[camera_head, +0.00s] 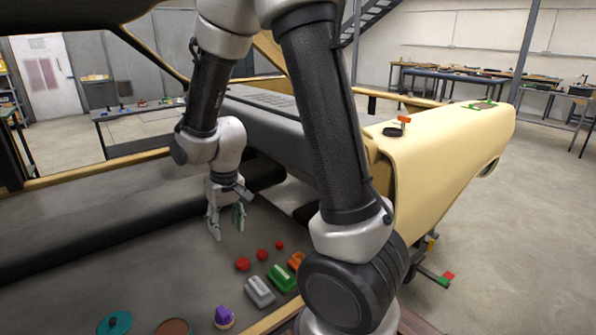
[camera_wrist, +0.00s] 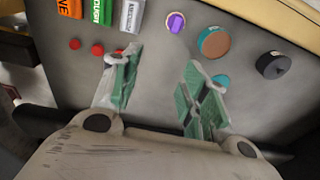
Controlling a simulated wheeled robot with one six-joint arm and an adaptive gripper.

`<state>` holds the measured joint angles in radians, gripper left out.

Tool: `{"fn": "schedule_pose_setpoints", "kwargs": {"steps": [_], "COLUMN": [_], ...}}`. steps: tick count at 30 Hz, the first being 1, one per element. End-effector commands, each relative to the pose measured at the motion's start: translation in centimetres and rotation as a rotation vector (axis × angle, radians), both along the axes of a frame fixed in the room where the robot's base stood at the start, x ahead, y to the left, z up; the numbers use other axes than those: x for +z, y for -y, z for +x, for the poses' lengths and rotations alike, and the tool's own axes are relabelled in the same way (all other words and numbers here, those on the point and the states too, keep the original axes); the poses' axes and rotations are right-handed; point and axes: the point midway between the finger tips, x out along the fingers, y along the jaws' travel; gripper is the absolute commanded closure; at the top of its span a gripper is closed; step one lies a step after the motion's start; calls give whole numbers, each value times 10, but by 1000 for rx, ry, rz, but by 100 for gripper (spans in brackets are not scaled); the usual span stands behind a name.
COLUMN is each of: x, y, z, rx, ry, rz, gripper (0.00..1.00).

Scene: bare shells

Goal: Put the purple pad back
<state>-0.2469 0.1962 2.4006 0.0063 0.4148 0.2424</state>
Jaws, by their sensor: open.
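The purple pad (camera_head: 224,315) sits on the grey surface near the bottom of the head view. It looks like a small purple block on a paler round base. In the wrist view it shows near the top (camera_wrist: 176,22), beyond the fingertips. My gripper (camera_head: 227,229) is open and empty above the grey surface, further back than the pad and apart from it. In the wrist view its two green-faced fingers (camera_wrist: 158,85) are spread, with bare grey surface between them.
Several red knobs (camera_head: 262,254) and grey, green (camera_head: 282,278) and orange blocks stand near the pad. A brown disc (camera_wrist: 215,42) with a teal rim and a black round piece (camera_wrist: 273,65) lie right of it. The grey surface at left (camera_head: 90,260) is clear.

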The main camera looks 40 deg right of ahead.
Motion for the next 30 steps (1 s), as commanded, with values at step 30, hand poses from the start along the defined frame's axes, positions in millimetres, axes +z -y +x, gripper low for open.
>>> {"fn": "schedule_pose_setpoints", "kwargs": {"steps": [30], "x": [198], "y": [96], "z": [-187], "rx": [-9], "ry": [249], "rz": [-32], "gripper": [56]}}
